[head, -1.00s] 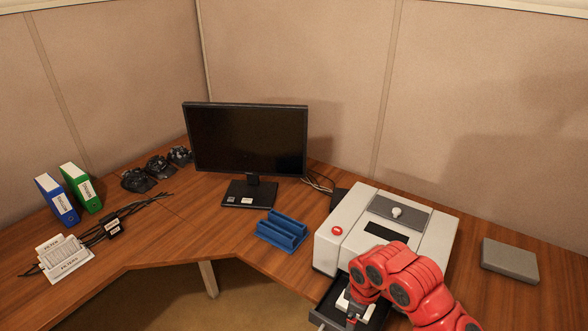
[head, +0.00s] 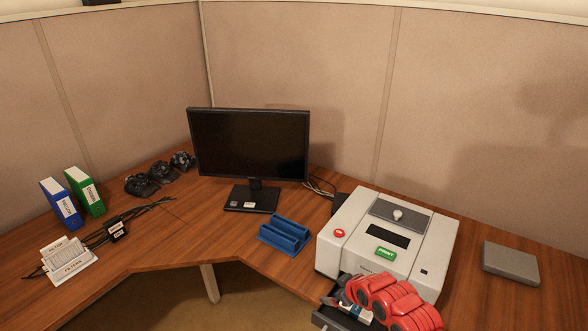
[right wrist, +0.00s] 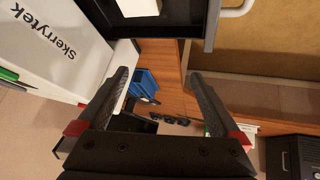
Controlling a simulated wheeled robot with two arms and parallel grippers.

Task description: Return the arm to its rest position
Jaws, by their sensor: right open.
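My right arm (head: 395,303), red with dark joint caps, comes in at the bottom right of the head view, in front of the white machine (head: 335,255). My right gripper (right wrist: 158,78) is open in the right wrist view, with nothing between its fingers. In the head view its fingers are small and partly hidden near the machine's open drawer (head: 322,319); I cannot tell the exact gap. The dark drawer also shows at the top of the right wrist view (right wrist: 180,20), with a white block (right wrist: 138,7) in it. My left gripper is not in view.
A blue slotted holder (head: 285,234) stands left of the machine. A monitor (head: 250,145) stands behind it. A grey flat box (head: 510,262) lies to the right. Binders (head: 62,203) and a white card tray (head: 68,262) are far left. The wood between holder and tray is mostly clear.

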